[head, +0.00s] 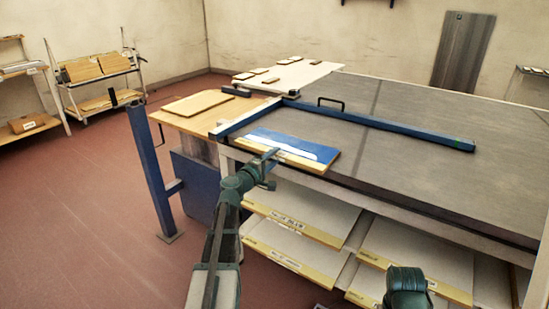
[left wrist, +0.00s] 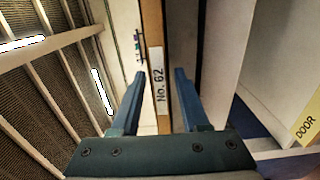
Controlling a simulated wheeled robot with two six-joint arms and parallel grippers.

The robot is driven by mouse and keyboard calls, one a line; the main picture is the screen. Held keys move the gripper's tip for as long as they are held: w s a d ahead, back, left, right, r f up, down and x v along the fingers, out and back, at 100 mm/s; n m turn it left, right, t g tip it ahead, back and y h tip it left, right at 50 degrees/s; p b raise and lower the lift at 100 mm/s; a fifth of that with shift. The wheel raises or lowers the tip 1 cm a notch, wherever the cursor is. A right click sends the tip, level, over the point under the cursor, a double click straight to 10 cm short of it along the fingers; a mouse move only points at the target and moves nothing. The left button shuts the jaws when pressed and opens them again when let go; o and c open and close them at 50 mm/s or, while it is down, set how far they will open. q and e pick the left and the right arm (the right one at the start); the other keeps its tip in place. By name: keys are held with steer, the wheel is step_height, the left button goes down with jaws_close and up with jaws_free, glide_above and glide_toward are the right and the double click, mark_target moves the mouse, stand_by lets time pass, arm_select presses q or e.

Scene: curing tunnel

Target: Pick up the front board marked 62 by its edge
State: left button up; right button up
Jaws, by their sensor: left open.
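The front board (head: 300,140) lies flat on the near left of the grey table, with a blue and white top and a wood-coloured front edge. In the left wrist view, a narrow board edge (left wrist: 154,35) bears a white label reading "No. 62". My left gripper (head: 268,168) is at the board's front edge. Its fingers (left wrist: 160,73) are open, one on each side of the labelled edge, with visible gaps. The gripper covers part of the edge in the head view. A dark part of my right arm shows at the bottom right; its gripper is not visible.
A blue bar (head: 385,125) runs across the table (head: 430,110) behind the board. Shelves (head: 300,205) with several labelled boards sit below the table edge. A blue post (head: 150,170) stands to the left. Another board (head: 197,103) lies on a wooden side table.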

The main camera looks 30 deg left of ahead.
arm_select(q)
steer(key=shift+c, duration=0.2)
jaws_close()
stand_by(1.1)
